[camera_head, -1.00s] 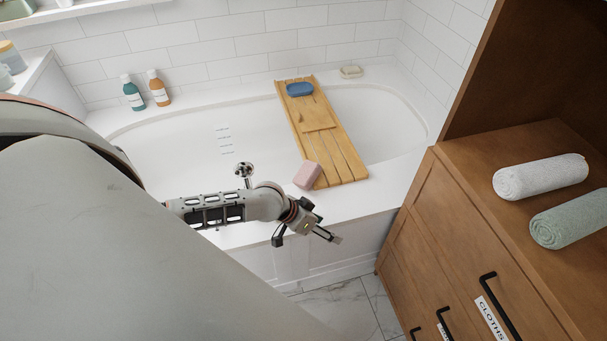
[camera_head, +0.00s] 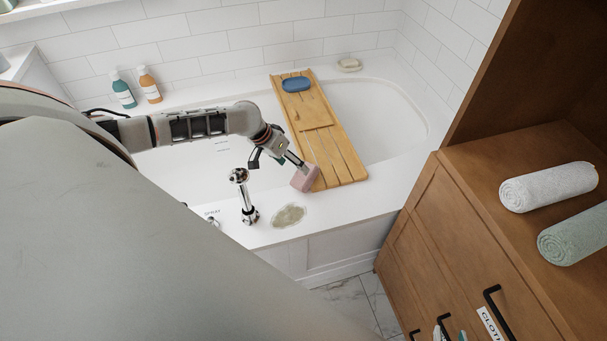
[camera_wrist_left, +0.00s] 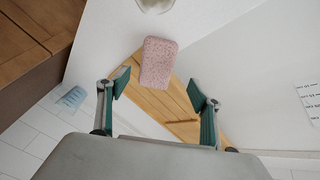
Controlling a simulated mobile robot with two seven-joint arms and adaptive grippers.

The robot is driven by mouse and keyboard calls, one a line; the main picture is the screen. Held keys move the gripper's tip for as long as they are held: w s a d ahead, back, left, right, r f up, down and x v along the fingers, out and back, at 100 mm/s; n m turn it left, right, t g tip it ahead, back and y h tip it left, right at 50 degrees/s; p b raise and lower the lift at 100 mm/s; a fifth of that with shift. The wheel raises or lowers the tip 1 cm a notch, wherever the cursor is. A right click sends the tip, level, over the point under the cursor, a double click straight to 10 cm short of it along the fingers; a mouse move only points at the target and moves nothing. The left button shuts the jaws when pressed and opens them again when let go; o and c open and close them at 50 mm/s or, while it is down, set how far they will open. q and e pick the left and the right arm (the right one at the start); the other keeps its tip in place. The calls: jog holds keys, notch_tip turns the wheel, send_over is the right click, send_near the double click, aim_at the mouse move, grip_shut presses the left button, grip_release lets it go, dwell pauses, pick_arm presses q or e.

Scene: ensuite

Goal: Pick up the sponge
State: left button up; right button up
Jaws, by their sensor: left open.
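The pink sponge (camera_head: 303,180) is a block at the near left corner of the wooden bath board. Its exact support cannot be told. My left gripper (camera_head: 296,162) is just above and left of it, overlapping its upper edge in the head view. In the left wrist view the pink sponge (camera_wrist_left: 158,63) lies ahead of my open left gripper (camera_wrist_left: 158,88), between the lines of its two fingers, with nothing visibly gripped. Whether a finger touches it cannot be told. My right gripper is not in view.
The wooden board (camera_head: 340,155) spans the bathtub, with a blue item (camera_head: 297,85) on its far end. A chrome fixture (camera_head: 245,195) and an oval dish (camera_head: 289,216) are on the near rim. A wooden cabinet (camera_head: 500,160) with rolled towels stands right.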

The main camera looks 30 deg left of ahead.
aim_at(305, 177)
pick_arm(q)
jog(key=shift+x, duration=1)
jog(key=x, duration=0.1)
jog(key=b+x, duration=0.1)
jog(key=x, duration=0.3)
jog(key=shift+w+d+r+b, duration=0.1)
jog(key=shift+w+d+b, duration=0.2)
jog(key=shift+w+d, duration=0.05)
pick_arm(e)
jog(key=shift+s+d+f, duration=0.1)
jog(key=shift+s+f, duration=0.1)
jog(key=shift+f, duration=0.4)
jog(key=shift+s+d+f, duration=0.1)
jog(key=shift+s+f, duration=0.1)
jog(key=shift+f, duration=0.4)
pick_arm(q)
jog(key=c, duration=1)
